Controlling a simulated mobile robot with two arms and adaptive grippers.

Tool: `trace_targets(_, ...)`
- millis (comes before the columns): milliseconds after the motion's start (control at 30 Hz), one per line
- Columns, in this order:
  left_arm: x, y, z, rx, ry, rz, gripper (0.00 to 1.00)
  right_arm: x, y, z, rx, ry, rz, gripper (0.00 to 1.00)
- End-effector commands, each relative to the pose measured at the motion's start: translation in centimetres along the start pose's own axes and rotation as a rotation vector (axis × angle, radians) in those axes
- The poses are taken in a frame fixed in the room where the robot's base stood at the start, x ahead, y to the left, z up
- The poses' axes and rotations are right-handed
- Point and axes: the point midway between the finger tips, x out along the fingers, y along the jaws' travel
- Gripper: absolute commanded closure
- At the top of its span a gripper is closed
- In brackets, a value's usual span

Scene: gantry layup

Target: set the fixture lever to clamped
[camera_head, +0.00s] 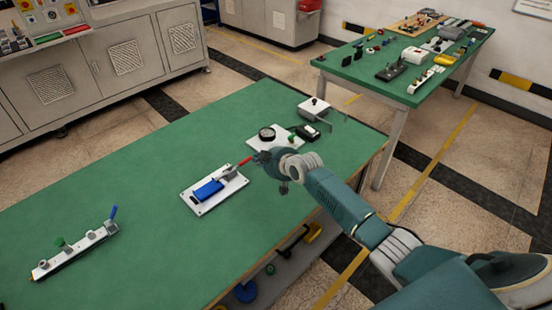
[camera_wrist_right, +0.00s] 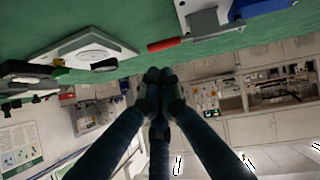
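The fixture is a white plate (camera_head: 200,210) on the green table, bearing a blue block (camera_head: 208,190) and a grey clamp (camera_head: 230,174). Its red-handled lever (camera_head: 244,162) sticks out toward my right gripper (camera_head: 261,158). In the right wrist view the red lever handle (camera_wrist_right: 164,44) lies near the grey clamp body (camera_wrist_right: 203,22). My right gripper's fingertips (camera_wrist_right: 159,75) are together with nothing visible between them, apparently just short of the handle and apart from it. The far side of the clamp is hidden. My left gripper is not in view.
A white plate with a round gauge (camera_head: 267,134) stands just behind my right gripper, with a grey box (camera_head: 313,108) beyond. A white valve strip (camera_head: 75,252) lies at the front left. The middle left of the green table (camera_head: 130,180) is clear.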

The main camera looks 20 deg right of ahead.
Motion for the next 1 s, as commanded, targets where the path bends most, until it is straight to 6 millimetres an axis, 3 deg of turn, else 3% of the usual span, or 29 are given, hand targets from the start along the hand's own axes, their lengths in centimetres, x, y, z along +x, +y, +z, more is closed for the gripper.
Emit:
trace_targets(200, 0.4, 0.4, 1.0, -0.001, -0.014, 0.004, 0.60, -3.5, 0.3, 0.2, -0.004, 0.000, 0.000, 1.00)
trace_targets(500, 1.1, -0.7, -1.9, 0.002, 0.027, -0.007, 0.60, -7.6, 0.9, 0.3, -0.002, -0.001, 0.000, 1.00)
trace_targets(800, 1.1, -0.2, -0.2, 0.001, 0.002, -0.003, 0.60, -8.3, 0.9, 0.1, 0.000, 0.000, -0.001, 1.00)
trace_targets(1000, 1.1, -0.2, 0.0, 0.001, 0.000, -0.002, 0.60, -8.3, 0.9, 0.1, 0.000, 0.000, -0.001, 1.00)
